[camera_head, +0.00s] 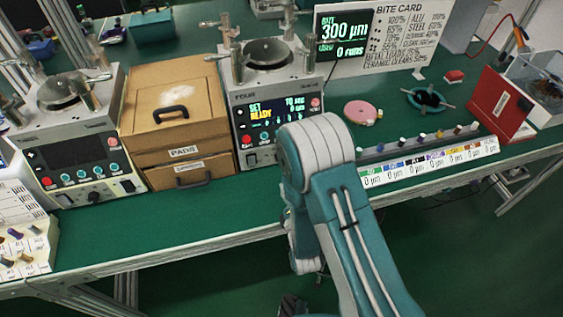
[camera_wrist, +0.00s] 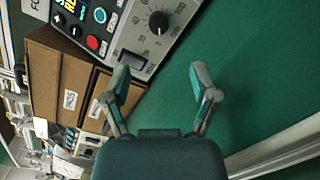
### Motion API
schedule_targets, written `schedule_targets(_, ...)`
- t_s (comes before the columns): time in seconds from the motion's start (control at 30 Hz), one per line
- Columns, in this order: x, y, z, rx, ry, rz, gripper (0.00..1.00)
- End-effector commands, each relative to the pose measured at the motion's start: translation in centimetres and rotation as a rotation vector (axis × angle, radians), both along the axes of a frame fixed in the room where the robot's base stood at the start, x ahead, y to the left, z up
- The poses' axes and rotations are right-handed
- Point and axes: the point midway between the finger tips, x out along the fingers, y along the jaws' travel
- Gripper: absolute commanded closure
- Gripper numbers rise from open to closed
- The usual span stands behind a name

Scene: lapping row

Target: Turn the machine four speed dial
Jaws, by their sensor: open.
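Machine four (camera_head: 275,95) stands on the green bench, its panel lit with "SET READY". In the wrist view its panel (camera_wrist: 112,45) is at the upper left, tilted. The speed dial (camera_wrist: 158,22) is a round black knob with a white mark, ringed by a printed scale, at the top of that view. In the head view my arm hides it. My gripper (camera_wrist: 160,73) is open and empty, its two fingers spread below the dial in the picture, apart from it. The left fingertip overlaps the panel edge near a dark rectangular part (camera_wrist: 132,60). My arm hides the gripper in the head view.
A wooden PADS box (camera_head: 175,110) stands left of machine four, with another machine (camera_head: 72,135) beyond it. To the right are a pink disc (camera_head: 361,112), a labelled rack (camera_head: 428,160) and a red panel (camera_head: 500,103). Bare green bench lies before the machine.

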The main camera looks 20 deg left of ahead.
Motion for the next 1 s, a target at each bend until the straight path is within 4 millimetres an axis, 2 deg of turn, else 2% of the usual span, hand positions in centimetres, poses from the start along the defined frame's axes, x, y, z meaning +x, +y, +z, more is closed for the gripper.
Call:
schedule_targets(0.17,2.1,1.3,0.0,0.0,-0.005,-0.001,0.24)
schedule_targets(0.4,6.2,3.4,-0.1,0.001,-0.001,0.0,0.24)
schedule_targets(0.6,8.7,4.5,0.0,0.0,0.0,0.0,0.24)
schedule_targets(0.73,9.4,4.8,0.0,0.001,0.0,0.0,0.24)
schedule_targets(1.0,9.5,5.0,-0.1,-0.002,0.002,0.001,0.24)
